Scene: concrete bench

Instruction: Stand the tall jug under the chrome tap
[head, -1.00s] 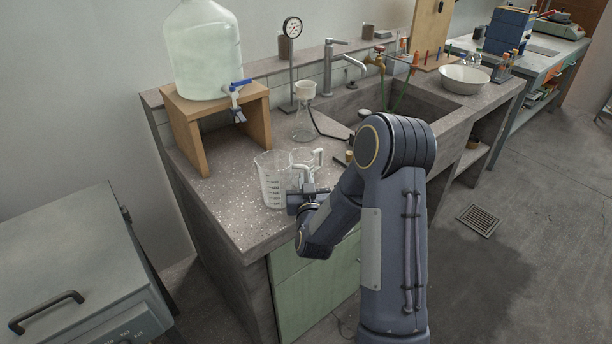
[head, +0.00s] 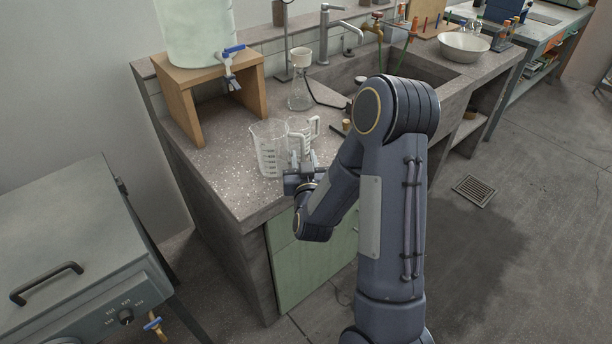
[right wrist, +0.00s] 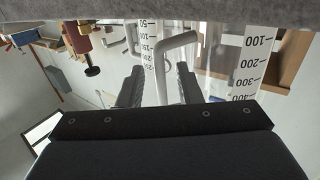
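A clear graduated jug (head: 266,150), apparently the tall one, stands upright on the bench near its front left corner. A second clear jug (head: 301,128) stands close behind it to the right, its handle pointing right. My right gripper (head: 299,172) is at the pale handle between the jugs. In the right wrist view a pale handle (right wrist: 177,42) reaches between my two open fingers (right wrist: 160,85), with gaps beside it. Which jug it joins is partly hidden. The chrome tap (head: 325,38) stands at the sink's back left. My left gripper is out of view.
A glass flask with a funnel (head: 300,88) stands between jugs and sink (head: 425,92). A wooden stand (head: 186,112) bears a big water bottle (head: 197,35) at left. A brass tap (head: 375,24) is right of the chrome one. The bench's front left is bare.

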